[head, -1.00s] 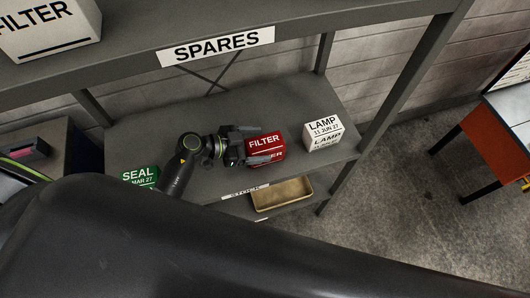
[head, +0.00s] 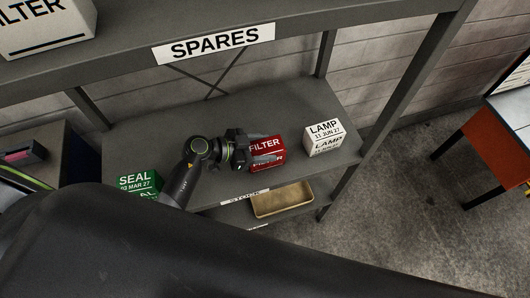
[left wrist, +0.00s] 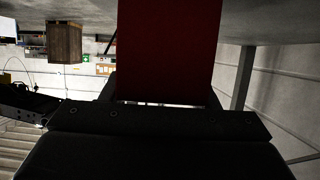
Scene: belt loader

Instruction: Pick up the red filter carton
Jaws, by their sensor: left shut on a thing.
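The red filter carton (head: 266,152) is on the middle shelf in the head view, with white FILTER lettering on its faces. My left gripper (head: 262,158) reaches it from the left and is shut on it, with fingers along its sides. In the left wrist view the red carton (left wrist: 168,50) fills the upper middle, close in front of the gripper. I cannot tell whether the carton touches the shelf or is slightly raised. My right gripper is not in view.
A white LAMP carton (head: 324,138) stands right of the red one, and a green SEAL carton (head: 139,184) to the left. A tan tray (head: 282,198) is on the lower level. The upper shelf edge with the SPARES label (head: 214,43) overhangs, bearing a white FILTER carton (head: 45,28).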

